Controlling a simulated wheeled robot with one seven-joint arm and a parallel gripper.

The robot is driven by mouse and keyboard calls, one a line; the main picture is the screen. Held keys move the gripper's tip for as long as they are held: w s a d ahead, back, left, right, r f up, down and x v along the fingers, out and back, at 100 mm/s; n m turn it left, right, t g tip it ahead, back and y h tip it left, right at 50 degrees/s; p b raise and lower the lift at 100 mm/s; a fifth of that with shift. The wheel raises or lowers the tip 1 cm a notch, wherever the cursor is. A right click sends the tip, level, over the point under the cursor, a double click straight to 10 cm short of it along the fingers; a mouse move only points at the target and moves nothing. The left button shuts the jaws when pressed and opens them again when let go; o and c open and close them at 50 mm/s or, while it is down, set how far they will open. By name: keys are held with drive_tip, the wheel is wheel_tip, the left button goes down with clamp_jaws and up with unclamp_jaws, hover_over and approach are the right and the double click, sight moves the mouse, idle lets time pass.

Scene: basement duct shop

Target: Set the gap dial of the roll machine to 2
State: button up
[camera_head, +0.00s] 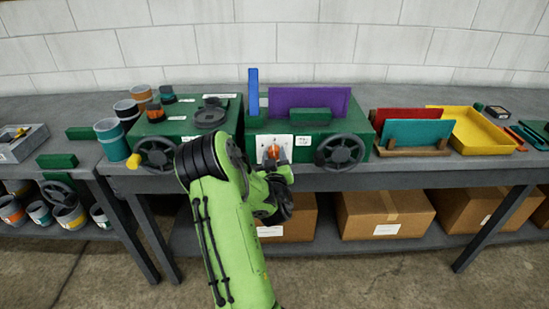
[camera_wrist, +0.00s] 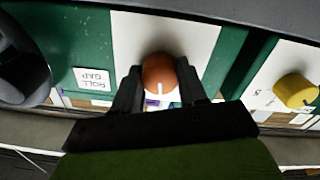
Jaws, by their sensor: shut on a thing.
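The roll machine is the green box (camera_head: 255,119) in the middle of the bench, with a purple sheet (camera_head: 310,101) upright on it. Its gap dial is an orange round knob (camera_head: 273,152) on a white plate (camera_head: 287,141). The wrist view, which is upside down, shows the dial (camera_wrist: 160,73) between the two black fingers of my gripper (camera_wrist: 160,78). The fingers are shut on it from both sides. A white pointer mark on the dial faces the picture's bottom there. The scale numbers are mostly hidden or too small to read. A "ROLL GAP" label (camera_wrist: 93,79) is beside the plate.
A black handwheel (camera_head: 342,152) sticks out right of the dial. Another green machine (camera_head: 190,121) stands to the left; a yellow knob (camera_wrist: 295,91) shows in the wrist view. Coloured sheets and a yellow tray (camera_head: 474,133) are on the right. Cardboard boxes (camera_head: 385,214) fill the lower shelf.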

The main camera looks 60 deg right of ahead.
drive_tip(key=shift+n, duration=5.1)
drive_tip(key=o, duration=1.1)
drive_tip(key=shift+c, duration=0.2)
drive_tip(key=shift+b, duration=0.3)
